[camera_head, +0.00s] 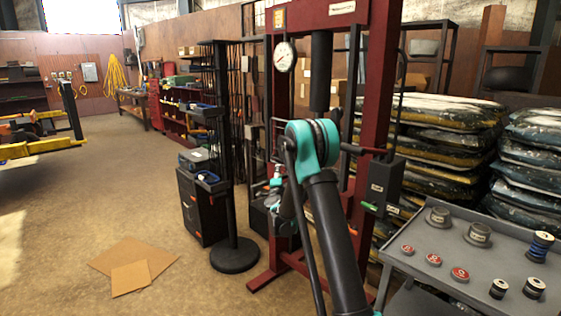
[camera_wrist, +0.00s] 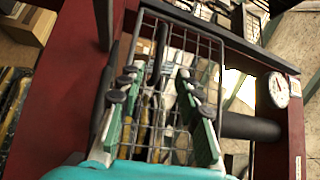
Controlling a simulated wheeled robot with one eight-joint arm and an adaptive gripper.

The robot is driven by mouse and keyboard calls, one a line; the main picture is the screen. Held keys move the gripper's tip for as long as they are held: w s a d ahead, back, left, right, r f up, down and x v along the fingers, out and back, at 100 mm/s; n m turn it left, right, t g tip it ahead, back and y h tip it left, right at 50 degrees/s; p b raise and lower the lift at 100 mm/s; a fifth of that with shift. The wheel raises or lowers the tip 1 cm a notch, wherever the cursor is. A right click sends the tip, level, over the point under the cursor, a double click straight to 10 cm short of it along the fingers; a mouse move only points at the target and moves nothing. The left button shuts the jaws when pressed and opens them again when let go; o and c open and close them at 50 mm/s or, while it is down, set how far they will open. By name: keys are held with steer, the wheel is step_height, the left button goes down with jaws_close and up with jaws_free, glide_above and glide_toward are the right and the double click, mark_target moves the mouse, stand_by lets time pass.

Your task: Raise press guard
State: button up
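The press guard (camera_wrist: 178,45) is a dark wire mesh panel in a frame, in the middle of the wrist view. It sits against the red press frame (camera_wrist: 75,70), which also stands in the middle of the head view (camera_head: 376,80). My gripper (camera_wrist: 160,78) has its two teal fingers with dark pads spread apart, with the mesh showing between and around them. I cannot tell whether the fingers touch the guard. In the head view my gripper (camera_head: 277,200) is small and partly hidden behind my own arm, and the guard cannot be made out clearly there.
A pressure gauge (camera_head: 284,57) and a dark press cylinder (camera_head: 321,70) are on the press. A grey cart (camera_head: 415,262) with several small parts stands at right front. Stacked bags (camera_head: 440,140) are behind. A black rack (camera_head: 228,150) stands left; the floor further left is mostly clear.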

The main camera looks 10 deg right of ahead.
mark_target(279, 159)
steer(key=x, duration=1.4)
jaws_close()
